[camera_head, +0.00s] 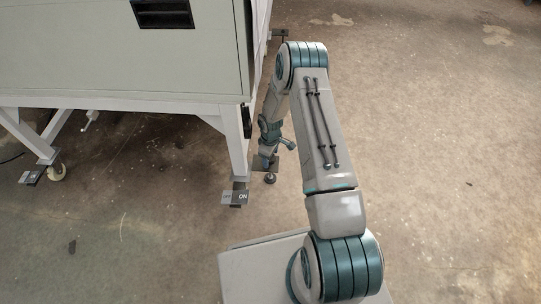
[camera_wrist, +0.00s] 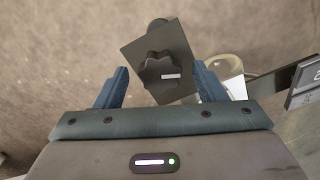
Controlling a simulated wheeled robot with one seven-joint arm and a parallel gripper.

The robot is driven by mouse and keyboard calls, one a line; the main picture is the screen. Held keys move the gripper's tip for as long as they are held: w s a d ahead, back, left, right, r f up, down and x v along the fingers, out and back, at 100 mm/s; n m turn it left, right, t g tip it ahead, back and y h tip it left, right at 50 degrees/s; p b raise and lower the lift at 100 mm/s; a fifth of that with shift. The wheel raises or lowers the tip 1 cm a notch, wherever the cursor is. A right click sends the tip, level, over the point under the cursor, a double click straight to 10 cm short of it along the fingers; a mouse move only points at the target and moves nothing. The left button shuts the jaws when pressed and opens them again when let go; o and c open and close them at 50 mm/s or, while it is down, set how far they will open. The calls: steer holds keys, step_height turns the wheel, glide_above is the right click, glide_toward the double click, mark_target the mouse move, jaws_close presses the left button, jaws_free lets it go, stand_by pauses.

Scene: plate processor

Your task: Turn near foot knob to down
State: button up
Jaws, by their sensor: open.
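In the wrist view, a black lobed knob (camera_wrist: 160,73) with a pale mark on its right side sits on a dark square plate (camera_wrist: 178,42). My gripper (camera_wrist: 160,67) is open, with one blue finger on each side of the knob. Gaps show between the fingers and the knob, so they look apart from it; the height difference is hard to judge. In the head view my gripper (camera_head: 267,158) is low by the near machine leg, above the dark foot plate (camera_head: 259,166). The knob itself is hidden there behind my gripper.
The machine cabinet (camera_head: 150,50) stands on pale legs (camera_head: 236,150) left of my arm. In the wrist view a pale caster (camera_wrist: 226,68) and a dark sign plate (camera_wrist: 303,84) lie right. Floor right is clear.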

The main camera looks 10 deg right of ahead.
step_height(320, 180, up, 12)
steer(key=p, duration=0.4)
stand_by(0.6)
